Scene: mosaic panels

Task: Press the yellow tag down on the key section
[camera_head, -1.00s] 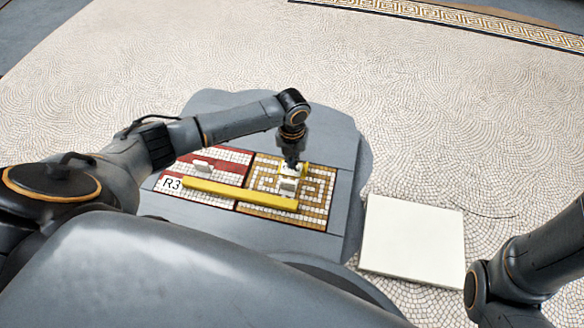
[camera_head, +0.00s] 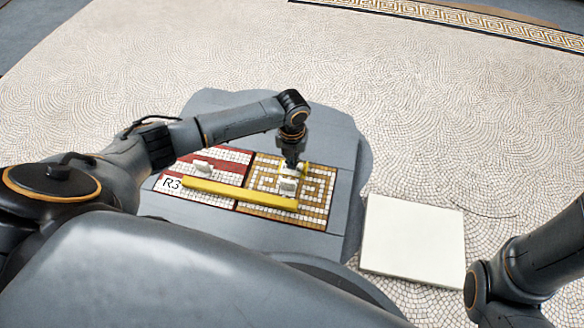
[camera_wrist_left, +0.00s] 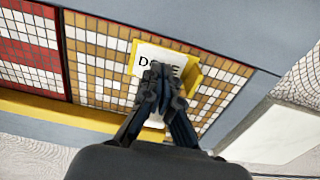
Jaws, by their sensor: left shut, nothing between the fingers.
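The yellow tag (camera_wrist_left: 194,82) has a white face with dark letters, partly covered by my fingers. It lies on the key section (camera_wrist_left: 101,50), an ochre and white panel with a key pattern. In the head view the tag (camera_head: 307,168) shows as a bit of yellow near the top middle of that panel (camera_head: 324,188). My left gripper (camera_head: 291,165) points down and is shut and empty, its tips over the tag's face; it also shows in the wrist view (camera_wrist_left: 160,72). Contact with the tag cannot be made out. My right gripper is out of view.
A yellow bar (camera_head: 240,194) lies across the key section and the red and white panel (camera_head: 225,157) to its left. A label R3 (camera_head: 172,183) and small white handles (camera_head: 203,167) show there. A pale square slab (camera_head: 413,238) lies to the right.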

